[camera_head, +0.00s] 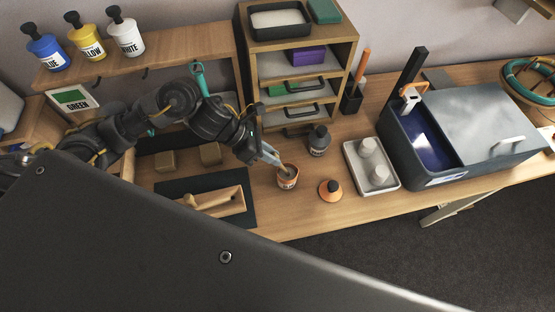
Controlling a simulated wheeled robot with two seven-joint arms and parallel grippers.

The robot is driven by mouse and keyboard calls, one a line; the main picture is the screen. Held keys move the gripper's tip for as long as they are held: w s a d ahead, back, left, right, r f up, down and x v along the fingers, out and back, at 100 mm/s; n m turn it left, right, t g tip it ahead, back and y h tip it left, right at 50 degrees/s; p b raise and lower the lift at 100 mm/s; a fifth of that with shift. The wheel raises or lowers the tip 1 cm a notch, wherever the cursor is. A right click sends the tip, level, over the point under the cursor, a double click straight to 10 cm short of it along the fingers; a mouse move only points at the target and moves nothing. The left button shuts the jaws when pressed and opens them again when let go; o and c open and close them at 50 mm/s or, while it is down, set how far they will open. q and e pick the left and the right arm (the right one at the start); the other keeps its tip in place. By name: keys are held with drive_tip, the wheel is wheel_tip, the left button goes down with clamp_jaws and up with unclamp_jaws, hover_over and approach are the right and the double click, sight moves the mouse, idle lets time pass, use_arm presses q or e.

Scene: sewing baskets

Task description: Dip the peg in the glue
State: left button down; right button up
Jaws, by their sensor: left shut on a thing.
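My left gripper (271,157) comes in from the left and points down and right at a small orange-brown pot (288,182) with a pale label, which I take for the glue pot. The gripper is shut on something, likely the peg. The fingertips are just above and left of the pot's open mouth. I cannot tell whether the held thing reaches inside. An orange lid with a dark knob (330,191) lies on the table right of the pot. My right gripper is not in view.
A grey bottle (319,146) stands behind the pot. A wooden holder (222,203) lies on a dark mat to the left. A pale tray (378,186) with two pale cylinders and a dark blue bin (433,176) stand right. A drawer shelf (347,48) stands behind. The table's front edge is close.

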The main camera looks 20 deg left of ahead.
use_arm(q)
drive_tip(key=shift+r+p, duration=1.6)
drive_tip(key=shift+r, duration=1.15)
drive_tip(key=shift+r+p, duration=0.35)
drive_tip(key=shift+r, duration=0.3)
drive_tip(key=shift+r, duration=0.1)
wheel_tip(320, 180, up, 4)
drive_tip(key=shift+f+p, duration=0.1)
drive_tip(key=shift+p, duration=1.1)
